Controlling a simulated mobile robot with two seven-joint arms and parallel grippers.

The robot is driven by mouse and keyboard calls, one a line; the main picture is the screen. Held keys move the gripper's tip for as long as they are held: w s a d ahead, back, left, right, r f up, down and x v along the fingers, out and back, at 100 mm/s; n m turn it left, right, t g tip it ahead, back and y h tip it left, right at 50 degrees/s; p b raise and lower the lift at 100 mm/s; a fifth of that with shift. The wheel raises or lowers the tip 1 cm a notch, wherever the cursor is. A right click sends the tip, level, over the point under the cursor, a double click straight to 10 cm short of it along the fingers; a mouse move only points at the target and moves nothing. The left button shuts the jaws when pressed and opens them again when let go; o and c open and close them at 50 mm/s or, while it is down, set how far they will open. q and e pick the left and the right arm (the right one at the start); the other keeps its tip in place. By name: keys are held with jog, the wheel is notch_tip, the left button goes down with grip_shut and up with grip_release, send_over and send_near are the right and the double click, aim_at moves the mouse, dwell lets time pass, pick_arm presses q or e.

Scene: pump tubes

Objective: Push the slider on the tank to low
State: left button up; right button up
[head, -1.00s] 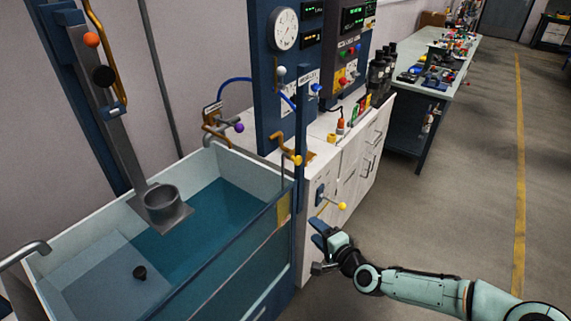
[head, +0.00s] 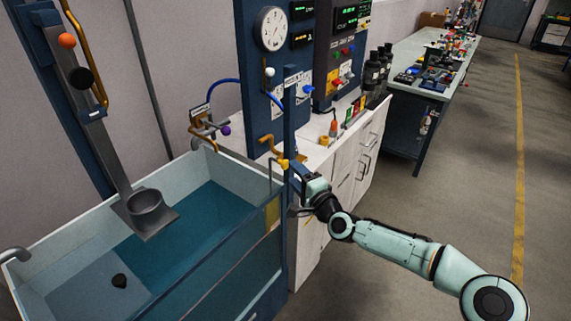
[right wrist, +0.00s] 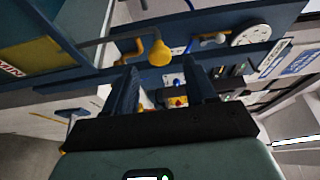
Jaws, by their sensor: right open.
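The tank (head: 240,167) stands at the left, open-topped, with blue-green water in it. A yellow knob (head: 283,163) is by a blue post at the tank's right corner; it also shows in the right wrist view (right wrist: 160,53). I cannot tell for sure whether this knob is the slider, and no low mark is readable. My right gripper (head: 299,174) is just right of the post, close to the knob. In the right wrist view its two dark fingers (right wrist: 162,75) are apart, with the knob beyond their tips. My left gripper is out of view.
A blue gauge panel (head: 246,70) rises behind the tank. A white cabinet (head: 345,165) stands behind my right gripper. A grey inclined chute (head: 105,150) with a cup (head: 146,206) leans over the tank's left side. The floor (head: 450,180) at the right is clear.

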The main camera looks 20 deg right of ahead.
aim_at(287, 166)
jog(key=p+x, duration=0.1)
jog(key=x, duration=0.5)
jog(key=shift+a, duration=0.1)
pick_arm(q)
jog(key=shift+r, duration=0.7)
pick_arm(e)
grip_shut()
pick_arm(q)
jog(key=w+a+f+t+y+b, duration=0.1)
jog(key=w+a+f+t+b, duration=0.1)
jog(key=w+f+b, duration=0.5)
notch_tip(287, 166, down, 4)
jog(key=b, duration=0.3)
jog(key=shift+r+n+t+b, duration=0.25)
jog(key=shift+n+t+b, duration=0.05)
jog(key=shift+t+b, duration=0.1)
pick_arm(e)
notch_tip(287, 166, down, 11)
jog(key=shift+r, duration=0.15)
